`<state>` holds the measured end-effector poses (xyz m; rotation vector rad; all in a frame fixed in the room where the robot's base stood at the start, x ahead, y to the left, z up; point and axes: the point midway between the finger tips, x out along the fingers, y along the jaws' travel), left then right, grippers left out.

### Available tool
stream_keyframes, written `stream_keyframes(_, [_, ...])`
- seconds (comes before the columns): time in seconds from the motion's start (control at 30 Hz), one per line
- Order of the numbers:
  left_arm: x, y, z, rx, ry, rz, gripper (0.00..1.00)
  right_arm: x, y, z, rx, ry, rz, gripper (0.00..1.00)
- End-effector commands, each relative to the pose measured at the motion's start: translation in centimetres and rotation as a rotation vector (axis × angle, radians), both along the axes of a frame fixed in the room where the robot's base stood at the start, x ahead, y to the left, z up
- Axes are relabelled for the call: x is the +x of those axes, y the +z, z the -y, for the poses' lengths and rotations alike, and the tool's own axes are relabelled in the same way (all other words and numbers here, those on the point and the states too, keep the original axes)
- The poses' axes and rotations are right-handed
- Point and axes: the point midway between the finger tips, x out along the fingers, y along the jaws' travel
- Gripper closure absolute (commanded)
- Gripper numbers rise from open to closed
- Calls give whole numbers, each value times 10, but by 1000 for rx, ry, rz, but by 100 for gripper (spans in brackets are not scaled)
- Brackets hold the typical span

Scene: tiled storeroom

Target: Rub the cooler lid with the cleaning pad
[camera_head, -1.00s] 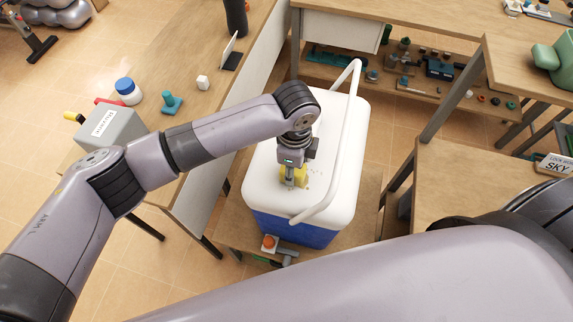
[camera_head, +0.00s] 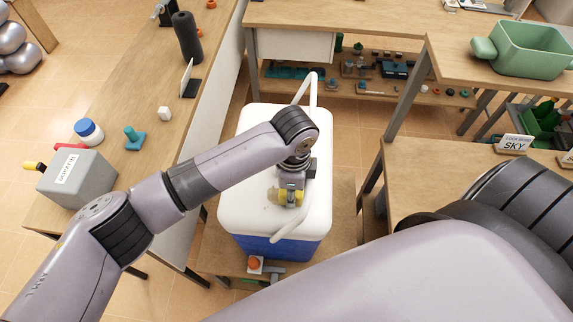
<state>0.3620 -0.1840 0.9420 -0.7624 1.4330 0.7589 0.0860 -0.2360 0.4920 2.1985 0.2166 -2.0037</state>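The cooler has a white lid (camera_head: 245,142) and a blue body (camera_head: 270,247). It stands upright on a low wooden surface, its white handle (camera_head: 307,95) partly hidden behind my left arm. The pad is at the lid surface, though the exact contact is hidden. A faint smudge shows on the lid just left of the pad. My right arm fills the lower right; its gripper is out of view.
A long wooden table on the left holds a grey box (camera_head: 77,178), a blue-capped jar (camera_head: 89,131) and a dark cylinder (camera_head: 187,37). A lower table (camera_head: 440,180) stands to the right. A green bin (camera_head: 520,50) sits at the upper right. An orange-topped item (camera_head: 254,263) lies before the cooler.

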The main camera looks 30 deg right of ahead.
Motion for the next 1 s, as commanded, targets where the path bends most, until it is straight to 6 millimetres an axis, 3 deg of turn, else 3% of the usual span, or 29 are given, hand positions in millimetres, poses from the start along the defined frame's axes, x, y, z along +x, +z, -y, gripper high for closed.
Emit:
stream_keyframes(0.17, [-1,0,-2,2,0,-6,89,0,6,-3,3,-1,0,60])
stream_keyframes(1.0, [32,4,-49,2,2,-1,89,0,35,-2,2,0,0,60])
